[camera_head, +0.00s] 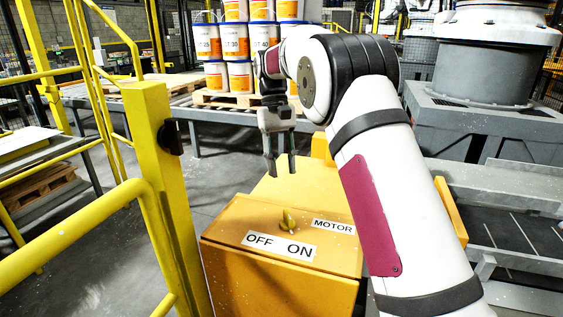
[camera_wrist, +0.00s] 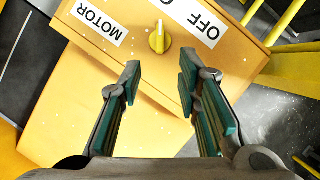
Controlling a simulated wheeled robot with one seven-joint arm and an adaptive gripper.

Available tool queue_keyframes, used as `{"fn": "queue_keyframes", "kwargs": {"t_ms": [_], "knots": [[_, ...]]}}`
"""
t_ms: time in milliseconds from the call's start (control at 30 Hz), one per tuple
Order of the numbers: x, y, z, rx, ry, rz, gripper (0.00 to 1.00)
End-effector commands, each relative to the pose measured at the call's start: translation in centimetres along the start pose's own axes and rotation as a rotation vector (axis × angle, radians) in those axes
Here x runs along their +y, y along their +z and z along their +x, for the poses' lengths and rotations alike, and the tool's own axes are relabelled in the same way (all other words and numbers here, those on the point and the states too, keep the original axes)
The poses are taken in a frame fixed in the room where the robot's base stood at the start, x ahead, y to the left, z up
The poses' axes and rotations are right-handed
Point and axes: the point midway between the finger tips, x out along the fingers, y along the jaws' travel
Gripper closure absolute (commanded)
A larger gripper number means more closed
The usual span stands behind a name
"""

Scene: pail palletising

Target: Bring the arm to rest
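My gripper (camera_head: 281,165) hangs pointing down, above and behind the yellow-orange motor box (camera_head: 230,222) in the head view. My white arm reaches forward from the lower right and bends down at the wrist. The wrist view shows my gripper (camera_wrist: 156,80) with its two fingers apart and nothing between them. The box has a yellow knob (camera_head: 288,221) by the labels OFF, ON and MOTOR. In the wrist view the knob (camera_wrist: 158,38) lies beyond the fingertips, apart from them.
A yellow guard rail and post (camera_head: 160,170) stand at the left. White and orange pails (camera_head: 238,42) are stacked on a wooden pallet (camera_head: 225,99) at the back. A grey machine base (camera_head: 480,115) and a conveyor (camera_head: 515,235) are at the right. Grey floor shows left of the box.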

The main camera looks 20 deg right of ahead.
Motion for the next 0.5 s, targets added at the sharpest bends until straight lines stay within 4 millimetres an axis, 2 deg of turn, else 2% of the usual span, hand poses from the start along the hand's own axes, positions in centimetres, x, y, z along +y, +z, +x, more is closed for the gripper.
{"fn": "queue_keyframes", "kwargs": {"t_ms": [500], "knots": [[0.03,0.32,-0.86,0.005,0.000,0.001,0.69]]}}
